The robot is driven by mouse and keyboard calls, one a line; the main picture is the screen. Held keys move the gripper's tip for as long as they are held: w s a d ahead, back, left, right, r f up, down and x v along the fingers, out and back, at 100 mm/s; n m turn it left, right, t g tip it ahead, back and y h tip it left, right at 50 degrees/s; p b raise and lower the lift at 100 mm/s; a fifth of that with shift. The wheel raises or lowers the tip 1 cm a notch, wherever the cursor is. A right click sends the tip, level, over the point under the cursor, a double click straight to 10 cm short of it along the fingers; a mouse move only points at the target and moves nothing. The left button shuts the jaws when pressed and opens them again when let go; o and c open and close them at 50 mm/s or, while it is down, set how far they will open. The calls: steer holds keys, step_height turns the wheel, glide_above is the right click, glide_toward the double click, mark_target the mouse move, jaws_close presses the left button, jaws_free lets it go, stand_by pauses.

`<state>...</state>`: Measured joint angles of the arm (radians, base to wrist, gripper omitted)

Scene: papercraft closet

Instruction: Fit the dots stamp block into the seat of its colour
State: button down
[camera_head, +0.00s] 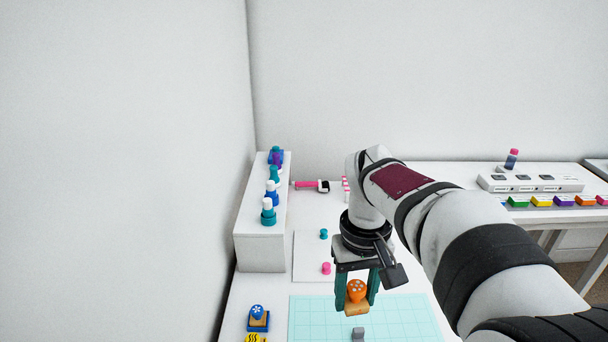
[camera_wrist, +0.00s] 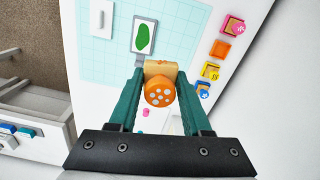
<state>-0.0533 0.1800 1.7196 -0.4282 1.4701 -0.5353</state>
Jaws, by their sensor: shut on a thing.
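The dots stamp block (camera_head: 357,291) has an orange round knob with pale dots on a tan wooden base. My gripper (camera_head: 356,303) is shut on it, with one green finger on each side, and holds it over the far part of the teal mat. In the wrist view the block (camera_wrist: 159,92) sits between the fingertips (camera_wrist: 159,72), knob facing the camera. An orange seat (camera_wrist: 220,50) lies empty in a row at the right of the wrist view, apart from the block. The orange seat is out of the head view.
Beside the orange seat are a pink stamp (camera_wrist: 232,26), a yellow stamp (camera_wrist: 210,70) and a blue stamp (camera_wrist: 203,90). A grey-framed card with a green leaf (camera_wrist: 145,36) lies on the teal mat (camera_wrist: 188,45). A white shelf (camera_head: 262,245) with several bottles stands at left.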

mark_target(368, 305)
steer(key=shift+s+d+r+m, duration=0.25)
steer(key=shift+d+r+m, duration=0.1)
steer(key=shift+r, duration=0.1)
steer(key=shift+s+d+r+m, duration=0.25)
steer(key=shift+d+r, duration=0.1)
steer(key=shift+r, duration=0.1)
steer(key=shift+s+d+r, duration=0.15)
steer(key=shift+d, duration=0.1)
step_height(368, 305, down, 17)
steer(key=d+n, duration=0.2)
steer(key=n, duration=2.1)
steer(key=w+a+f, duration=0.1)
steer(key=a+f, duration=0.1)
steer(key=a, duration=0.1)
steer(key=w+a+f, duration=0.1)
steer(key=a+f, duration=0.1)
steer(key=a, duration=0.1)
steer(key=w+a+f, duration=0.1)
steer(key=a+f, duration=0.1)
steer(key=a, duration=0.2)
steer(key=shift+w+f, duration=0.15)
steer(key=shift+w, duration=0.25)
steer(key=f, duration=0.1)
steer(key=a+f, duration=0.1)
steer(key=f, duration=0.1)
steer(key=shift+w+f, duration=0.15)
steer(key=shift+f, duration=0.35)
steer(key=shift+f, duration=0.35)
